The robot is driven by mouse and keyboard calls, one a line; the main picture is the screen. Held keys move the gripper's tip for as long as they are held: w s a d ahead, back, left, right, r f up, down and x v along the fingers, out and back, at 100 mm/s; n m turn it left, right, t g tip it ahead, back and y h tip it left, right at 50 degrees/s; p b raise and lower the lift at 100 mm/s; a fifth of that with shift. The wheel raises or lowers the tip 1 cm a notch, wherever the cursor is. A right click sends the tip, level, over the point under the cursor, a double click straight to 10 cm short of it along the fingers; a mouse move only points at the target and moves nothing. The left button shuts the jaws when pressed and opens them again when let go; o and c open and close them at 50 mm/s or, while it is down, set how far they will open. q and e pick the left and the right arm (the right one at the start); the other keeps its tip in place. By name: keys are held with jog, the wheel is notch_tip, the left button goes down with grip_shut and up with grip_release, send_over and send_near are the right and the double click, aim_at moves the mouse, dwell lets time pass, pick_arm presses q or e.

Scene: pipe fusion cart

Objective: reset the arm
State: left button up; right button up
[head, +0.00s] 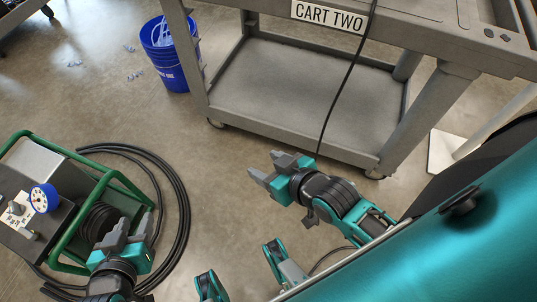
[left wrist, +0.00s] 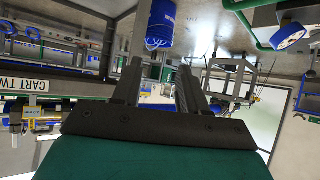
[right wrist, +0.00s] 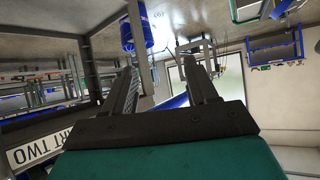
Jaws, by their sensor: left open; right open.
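My left gripper (head: 124,236) is at the lower left of the head view, beside the green-framed machine. Its two fingers stand apart with nothing between them, and they also show in the left wrist view (left wrist: 156,80). My right gripper (head: 271,171) is near the middle of the head view, over the floor in front of the cart. Its fingers are apart and empty, and they also show in the right wrist view (right wrist: 167,82). Both wrist views look out across the room and appear upside down.
The grey cart (head: 300,100) marked CART TWO stands at the top, with a bare lower shelf. A black cable hangs down it. A blue bucket (head: 170,65) is left of it. A green-framed machine (head: 65,165) with a blue gauge and black hose (head: 180,190) is at left.

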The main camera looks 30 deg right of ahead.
pick_arm(q)
notch_tip(320, 180, up, 5)
jog(key=s+a+y+p, duration=0.1)
jog(key=a+p, duration=0.2)
jog(key=p, duration=0.6)
jog(key=shift+s+r+p, duration=0.15)
jog(key=shift+s+p, duration=0.15)
pick_arm(e)
notch_tip(320, 180, up, 5)
jog(key=s+d+h, duration=0.1)
jog(key=d, duration=0.2)
jog(key=shift+s+r, duration=0.15)
jog(key=shift+s, duration=0.1)
